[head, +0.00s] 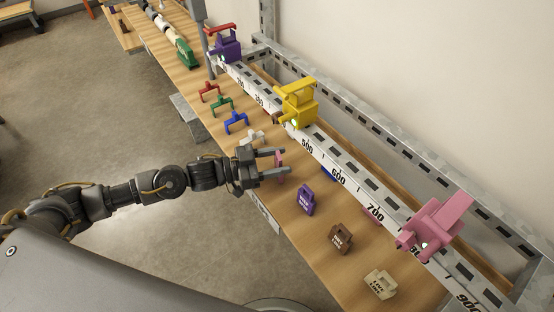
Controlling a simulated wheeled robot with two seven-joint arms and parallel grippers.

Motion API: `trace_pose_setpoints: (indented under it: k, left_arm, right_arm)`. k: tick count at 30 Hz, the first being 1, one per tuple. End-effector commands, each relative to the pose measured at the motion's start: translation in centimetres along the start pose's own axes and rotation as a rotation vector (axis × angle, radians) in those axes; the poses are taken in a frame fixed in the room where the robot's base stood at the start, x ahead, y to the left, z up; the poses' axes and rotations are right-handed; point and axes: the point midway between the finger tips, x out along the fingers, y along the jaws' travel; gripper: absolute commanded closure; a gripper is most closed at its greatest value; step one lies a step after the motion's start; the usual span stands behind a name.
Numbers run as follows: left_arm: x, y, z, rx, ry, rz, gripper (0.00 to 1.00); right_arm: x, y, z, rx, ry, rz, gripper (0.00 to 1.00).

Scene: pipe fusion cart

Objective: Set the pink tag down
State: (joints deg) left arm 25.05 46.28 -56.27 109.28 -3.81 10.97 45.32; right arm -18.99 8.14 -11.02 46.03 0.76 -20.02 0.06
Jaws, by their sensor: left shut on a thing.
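The pink tag (279,166) is a small thin piece seen between the fingers of my left gripper (287,162), in the head view's middle. The gripper is shut on it, over the wooden bench and in front of the ruled rail. The fingers hide part of the tag. I cannot tell whether its lower end touches the bench. A purple tag (305,200), a brown tag (341,238) and a beige tag (380,284) stand on the bench to the right. My right gripper is not in view.
The white ruled rail (340,177) carries purple (228,45), yellow (297,104) and pink (436,224) clamps. Red (209,91), green (221,104), blue (236,122) and white (252,137) brackets stand left of my gripper. Blue (328,173) and pink (372,214) patches show beside the rail.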

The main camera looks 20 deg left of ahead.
Motion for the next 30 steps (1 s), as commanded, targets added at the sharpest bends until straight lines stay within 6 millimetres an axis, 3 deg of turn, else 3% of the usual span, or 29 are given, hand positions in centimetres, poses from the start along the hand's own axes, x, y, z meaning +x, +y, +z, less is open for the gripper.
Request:
trace_pose_setpoints:
  k: [1,2,7,17,23,30]
  left_arm:
    - [0.0,0.0,0.2,-0.001,0.000,0.000,0.71]
    - [0.0,0.0,0.2,0.000,0.000,0.000,0.49]
    - [0.0,0.0,0.2,0.000,0.000,0.000,0.28]
    - [0.0,0.0,-0.2,0.000,0.000,0.000,0.28]
    - [-3.1,0.0,0.1,-0.001,-0.005,-0.001,0.28]
    - [-8.2,0.0,0.2,-0.001,-0.005,-0.002,0.28]
  right_arm:
    - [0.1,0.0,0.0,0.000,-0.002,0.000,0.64]
    - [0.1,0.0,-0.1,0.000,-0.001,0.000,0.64]
    - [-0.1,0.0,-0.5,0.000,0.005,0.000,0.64]
    - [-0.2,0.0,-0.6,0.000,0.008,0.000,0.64]
    - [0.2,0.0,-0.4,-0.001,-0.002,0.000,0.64]
    - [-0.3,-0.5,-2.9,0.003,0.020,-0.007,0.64]
